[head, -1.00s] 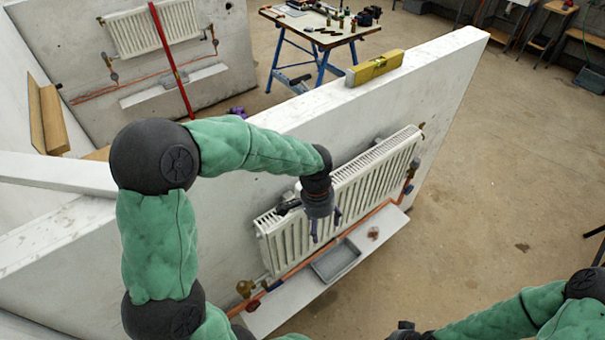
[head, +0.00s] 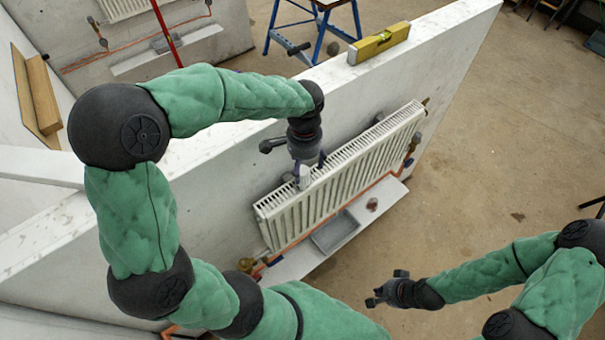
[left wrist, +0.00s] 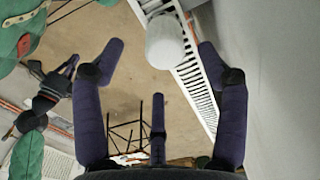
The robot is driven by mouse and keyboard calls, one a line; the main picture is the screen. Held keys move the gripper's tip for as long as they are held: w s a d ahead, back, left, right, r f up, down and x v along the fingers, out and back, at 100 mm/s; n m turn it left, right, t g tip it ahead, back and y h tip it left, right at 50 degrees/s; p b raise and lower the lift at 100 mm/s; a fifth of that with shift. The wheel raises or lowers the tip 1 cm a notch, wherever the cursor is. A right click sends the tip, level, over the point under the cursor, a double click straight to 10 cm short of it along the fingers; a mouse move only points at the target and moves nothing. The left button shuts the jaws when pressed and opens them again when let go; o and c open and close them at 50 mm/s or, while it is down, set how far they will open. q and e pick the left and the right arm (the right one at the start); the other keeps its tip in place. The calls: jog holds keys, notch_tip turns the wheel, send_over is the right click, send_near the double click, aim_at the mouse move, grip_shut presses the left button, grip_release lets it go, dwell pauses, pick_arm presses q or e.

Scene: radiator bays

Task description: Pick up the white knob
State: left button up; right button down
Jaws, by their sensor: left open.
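The white knob (head: 304,178) is a small pale cylinder at the top edge of the white radiator (head: 345,172), near its left end. In the left wrist view the knob (left wrist: 165,42) shows between the spread dark fingers, seen end-on, with no clear finger contact. My left gripper (head: 306,163) is open and points down just above the knob, whose upper part it partly hides. My right gripper (head: 377,295) is low in front of the radiator, apart from it; its finger opening is unclear.
The radiator hangs on a grey wall, with a yellow spirit level (head: 379,43) on the wall's top. Below it a white ledge (head: 290,265) holds a grey tray (head: 335,232), and a copper pipe runs along.

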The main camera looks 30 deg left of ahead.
aim_at(303, 177)
pick_arm(q)
jog(key=shift+w+a+f, duration=0.15)
jog(key=shift+w+f, duration=0.05)
jog(key=shift+f, duration=0.4)
jog(key=shift+w+a+f, duration=0.15)
jog(key=shift+f, duration=0.4)
jog(key=f, duration=0.4)
jog(key=shift+s+p, duration=0.25)
jog(key=shift+p, duration=0.1)
jog(key=shift+w+f, duration=0.1)
jog(key=shift+f, duration=0.25)
jog(key=shift+r, duration=0.1)
jog(key=shift+c, duration=0.2)
jog(key=c, duration=1.4)
